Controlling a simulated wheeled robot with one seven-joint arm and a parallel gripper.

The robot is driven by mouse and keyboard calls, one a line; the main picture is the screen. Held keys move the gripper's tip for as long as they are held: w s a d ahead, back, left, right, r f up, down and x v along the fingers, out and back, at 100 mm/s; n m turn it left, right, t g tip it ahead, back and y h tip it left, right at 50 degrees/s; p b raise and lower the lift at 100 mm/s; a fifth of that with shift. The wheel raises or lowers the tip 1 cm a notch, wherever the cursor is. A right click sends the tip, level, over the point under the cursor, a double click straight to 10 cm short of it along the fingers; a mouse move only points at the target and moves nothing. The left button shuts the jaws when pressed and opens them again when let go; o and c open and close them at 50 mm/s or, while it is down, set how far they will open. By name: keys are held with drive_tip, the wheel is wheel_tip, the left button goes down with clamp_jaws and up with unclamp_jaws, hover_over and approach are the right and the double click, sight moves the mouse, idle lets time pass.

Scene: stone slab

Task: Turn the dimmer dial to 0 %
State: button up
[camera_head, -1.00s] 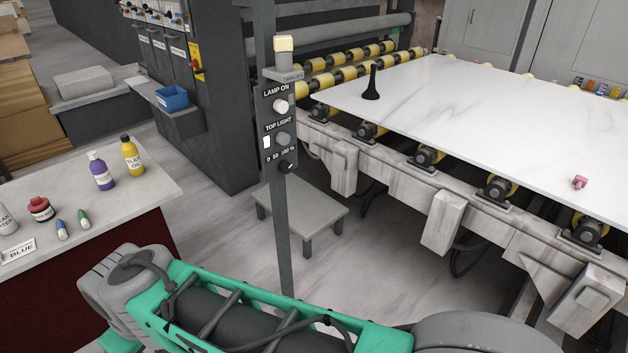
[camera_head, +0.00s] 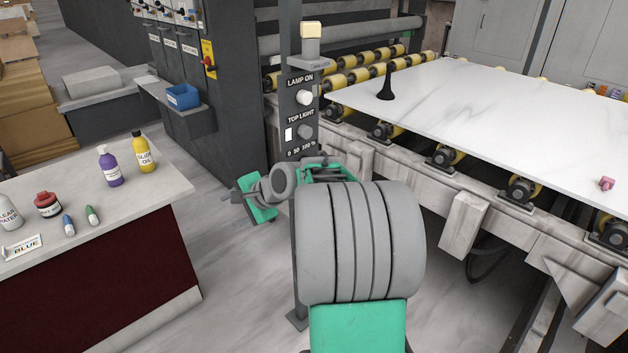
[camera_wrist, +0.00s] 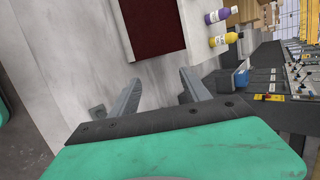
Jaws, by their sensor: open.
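The control post (camera_head: 283,215) carries a panel with a "0 50 100 %" scale (camera_head: 301,152) under the TOP LIGHT label. The dimmer dial just below that scale is hidden behind my raised arm in the head view, so its setting cannot be read. My gripper (camera_wrist: 159,73) is open and empty in the wrist view, its two grey fingers apart over the floor. In the head view its green hand (camera_head: 262,213) shows small to the left of the post, below panel height. The dial and post do not show in the wrist view.
A pale LAMP ON knob (camera_head: 304,97), a grey knob (camera_head: 304,131) and a white rectangle (camera_head: 289,134) sit above the scale. A bottle table (camera_head: 160,200) stands left. A roller conveyor with a white slab (camera_head: 470,105) lies right.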

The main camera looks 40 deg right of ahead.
drive_tip(key=s+d+f+m+t+h+b, duration=0.15)
drive_tip(key=d+m+t, duration=0.25)
drive_tip(key=d+m, duration=0.75)
drive_tip(key=s+d+m+t+h+b, duration=0.1)
drive_tip(key=s+d+m+t+b, duration=0.4)
drive_tip(key=d, duration=1.2)
drive_tip(key=w+m+p, duration=0.2)
drive_tip(key=w+p, duration=0.1)
drive_tip(key=w, duration=0.6)
drive_tip(key=shift+w+a+g, duration=0.3)
clamp_jaws()
